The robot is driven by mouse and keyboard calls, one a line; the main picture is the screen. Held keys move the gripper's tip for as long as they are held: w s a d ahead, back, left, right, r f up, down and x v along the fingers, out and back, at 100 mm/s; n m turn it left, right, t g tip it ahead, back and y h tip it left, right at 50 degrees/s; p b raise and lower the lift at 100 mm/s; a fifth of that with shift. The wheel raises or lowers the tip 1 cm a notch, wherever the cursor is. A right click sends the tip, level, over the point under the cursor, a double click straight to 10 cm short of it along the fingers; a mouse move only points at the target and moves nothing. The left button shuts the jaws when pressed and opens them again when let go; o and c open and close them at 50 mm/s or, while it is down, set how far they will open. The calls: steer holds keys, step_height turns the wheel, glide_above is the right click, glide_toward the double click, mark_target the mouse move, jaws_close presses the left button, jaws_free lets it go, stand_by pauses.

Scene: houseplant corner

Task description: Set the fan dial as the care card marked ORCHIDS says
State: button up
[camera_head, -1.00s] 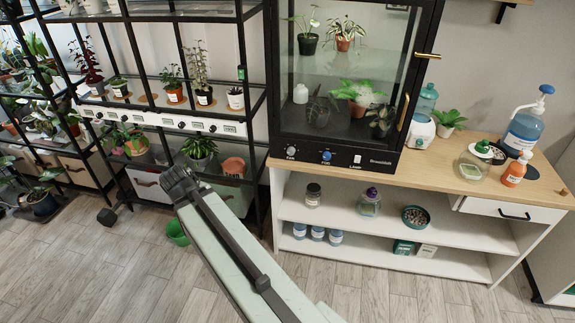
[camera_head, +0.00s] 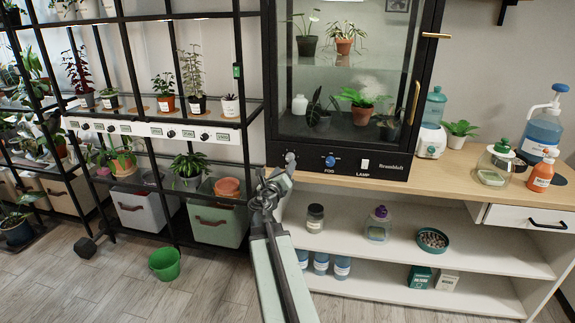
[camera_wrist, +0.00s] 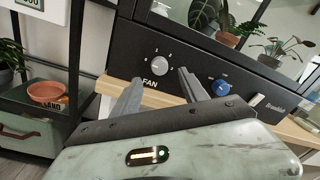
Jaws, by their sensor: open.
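The grey fan dial (camera_wrist: 159,67) sits on the black front panel of the glass cabinet, above the word FAN, with small marks around it. Its pointer setting is too small to tell. In the head view the fan dial (camera_head: 290,157) is partly behind my gripper (camera_head: 283,172). In the wrist view my gripper (camera_wrist: 158,88) is open, with a finger to the lower left and one to the lower right of the dial. The fingers look short of the dial and hold nothing. I cannot make out a care card marked ORCHIDS.
A blue FOG dial (camera_wrist: 221,88) is just right of my right finger, with a lamp switch (camera_head: 365,163) beyond. A plant rack (camera_head: 190,106) with small labelled knobs stands left. The wooden counter (camera_head: 450,181) extends right.

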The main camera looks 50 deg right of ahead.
mark_target(289, 159)
steer(key=x, duration=0.6)
steer(key=shift+w+d, duration=0.1)
jaws_close()
